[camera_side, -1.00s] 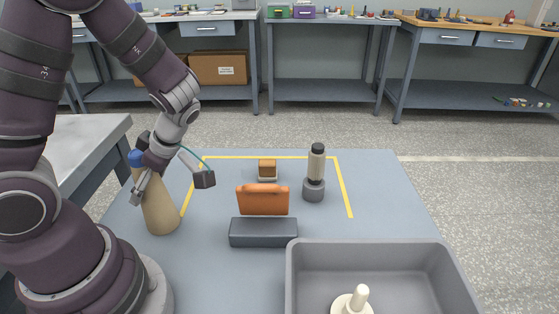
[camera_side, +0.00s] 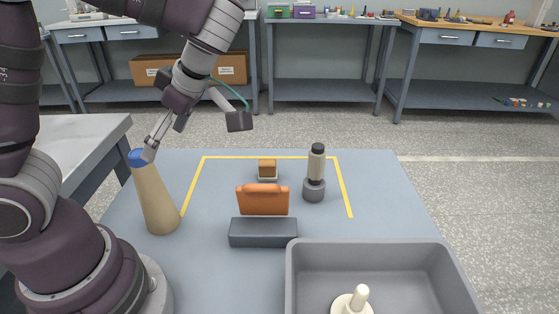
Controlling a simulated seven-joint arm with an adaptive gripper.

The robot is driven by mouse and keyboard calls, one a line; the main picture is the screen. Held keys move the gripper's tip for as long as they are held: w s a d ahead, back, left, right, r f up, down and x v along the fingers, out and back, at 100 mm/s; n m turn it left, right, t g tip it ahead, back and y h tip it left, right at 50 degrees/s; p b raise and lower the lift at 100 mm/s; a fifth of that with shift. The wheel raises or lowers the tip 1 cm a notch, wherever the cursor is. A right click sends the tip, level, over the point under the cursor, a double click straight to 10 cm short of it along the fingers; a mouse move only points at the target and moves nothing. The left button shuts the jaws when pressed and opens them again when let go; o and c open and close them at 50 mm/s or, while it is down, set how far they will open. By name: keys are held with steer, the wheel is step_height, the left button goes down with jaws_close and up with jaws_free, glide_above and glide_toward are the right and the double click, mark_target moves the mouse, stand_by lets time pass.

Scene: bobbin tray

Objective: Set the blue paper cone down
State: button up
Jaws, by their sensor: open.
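The blue paper cone (camera_side: 154,200) is a tan cone with a blue tip. It stands upright on the blue-grey table at the left, just outside the yellow tape outline. My gripper (camera_side: 151,150) is open, above and to the right of the cone. One fingertip overlaps the blue tip in this view; I cannot tell whether it touches. Nothing is held between the jaws.
An orange block (camera_side: 263,200) stands behind a dark grey block (camera_side: 263,233). A small brown block (camera_side: 267,168) and a grey-based cylinder (camera_side: 315,175) stand behind. A grey tray (camera_side: 450,270) at front right holds a cream peg (camera_side: 359,298). The taped area's left part is clear.

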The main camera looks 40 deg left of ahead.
steer(key=d+r+m+t+h, duration=0.1)
steer(key=d+m+t+h, duration=0.1)
steer(key=m, duration=1)
steer(key=d+r+m+t+h, duration=0.2)
steer(key=d+m+t, duration=0.3)
steer(key=m, duration=0.7)
steer(key=shift+s+m+t+h, duration=0.35)
steer(key=shift+t+h, duration=0.45)
steer(key=shift+t, duration=0.3)
